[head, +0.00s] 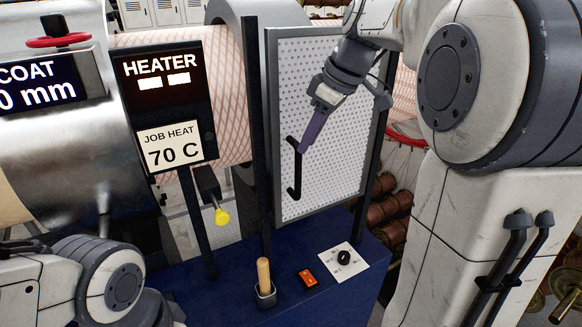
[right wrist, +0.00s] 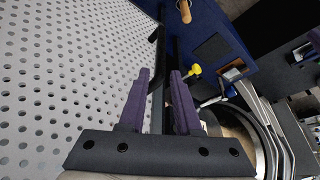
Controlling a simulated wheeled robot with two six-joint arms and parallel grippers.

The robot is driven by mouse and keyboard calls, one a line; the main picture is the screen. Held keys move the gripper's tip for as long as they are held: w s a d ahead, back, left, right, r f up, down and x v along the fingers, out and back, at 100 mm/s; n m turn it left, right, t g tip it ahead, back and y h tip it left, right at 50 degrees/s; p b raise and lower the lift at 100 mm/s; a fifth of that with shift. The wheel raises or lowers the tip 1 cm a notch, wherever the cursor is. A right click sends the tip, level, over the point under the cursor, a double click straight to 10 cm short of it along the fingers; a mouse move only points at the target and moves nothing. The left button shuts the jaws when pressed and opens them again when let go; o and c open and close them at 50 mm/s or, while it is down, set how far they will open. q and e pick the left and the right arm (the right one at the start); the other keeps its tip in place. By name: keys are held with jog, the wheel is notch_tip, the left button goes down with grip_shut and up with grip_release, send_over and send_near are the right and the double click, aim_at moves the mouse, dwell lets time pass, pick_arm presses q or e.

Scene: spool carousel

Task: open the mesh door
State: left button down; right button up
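The mesh door (head: 335,120) is a white perforated panel in a grey frame. It stands upright and looks closed against its dark posts. Its black handle (head: 298,181) is a vertical bar near the left edge. My right gripper (head: 303,150), with purple fingers, is at the upper part of the handle. In the right wrist view, the handle bar (right wrist: 156,90) runs between the two fingers (right wrist: 160,85), which stand apart with a slim gap showing beside the bar. The mesh (right wrist: 60,90) fills the left there. My left gripper is out of view; only part of my left arm shows.
The blue base (head: 225,270) carries a wooden-handled lever (head: 265,278), an orange switch (head: 307,278) and a black knob on a white plate (head: 345,257). A yellow knob (head: 222,216) and a heater sign (head: 160,75) stand left of the door. Spools (head: 385,208) lie beyond at right.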

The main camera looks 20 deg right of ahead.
jog(key=p, duration=0.2)
send_over(293, 196)
notch_tip(293, 196, down, 9)
jog(key=shift+f, duration=0.1)
grip_shut()
dwell(1.3)
